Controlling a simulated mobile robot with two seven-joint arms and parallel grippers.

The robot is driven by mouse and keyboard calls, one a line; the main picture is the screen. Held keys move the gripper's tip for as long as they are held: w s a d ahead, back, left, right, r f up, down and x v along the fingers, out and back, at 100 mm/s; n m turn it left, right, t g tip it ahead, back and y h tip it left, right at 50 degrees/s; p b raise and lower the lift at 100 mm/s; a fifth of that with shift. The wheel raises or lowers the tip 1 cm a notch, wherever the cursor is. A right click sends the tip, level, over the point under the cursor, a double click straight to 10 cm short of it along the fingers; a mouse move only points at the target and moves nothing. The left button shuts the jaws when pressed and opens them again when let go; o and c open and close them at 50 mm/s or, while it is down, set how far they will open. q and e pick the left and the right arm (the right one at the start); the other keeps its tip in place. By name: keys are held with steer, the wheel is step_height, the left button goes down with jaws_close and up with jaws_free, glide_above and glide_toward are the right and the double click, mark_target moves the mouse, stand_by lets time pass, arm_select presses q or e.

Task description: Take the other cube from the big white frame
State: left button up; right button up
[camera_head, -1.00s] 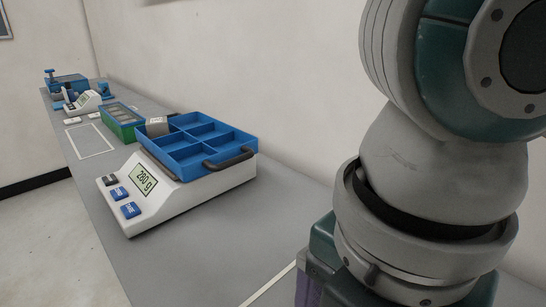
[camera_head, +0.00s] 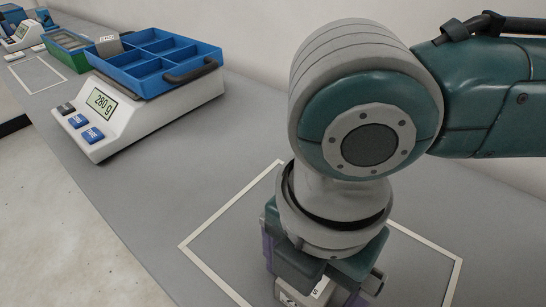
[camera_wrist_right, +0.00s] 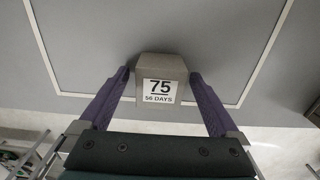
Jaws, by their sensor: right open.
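The big white frame (camera_head: 215,217) is an outline on the grey bench; its lines also show in the right wrist view (camera_wrist_right: 43,42). A grey cube (camera_wrist_right: 160,66) labelled "75, 56 DAYS" stands inside it. My right gripper (camera_wrist_right: 163,88) is open, with its purple fingers on either side of the cube and small gaps visible. In the head view my right gripper (camera_head: 318,283) is over the cube (camera_head: 290,291), mostly hiding it. My left gripper is not in view.
The tray rests on a white scale (camera_head: 150,125) reading 280 g, left of the frame. A green box (camera_head: 68,50) and a smaller white outline (camera_head: 35,75) lie beyond it. The wall runs behind the bench. Bench between scale and frame is clear.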

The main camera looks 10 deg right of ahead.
jaws_close()
stand_by(0.7)
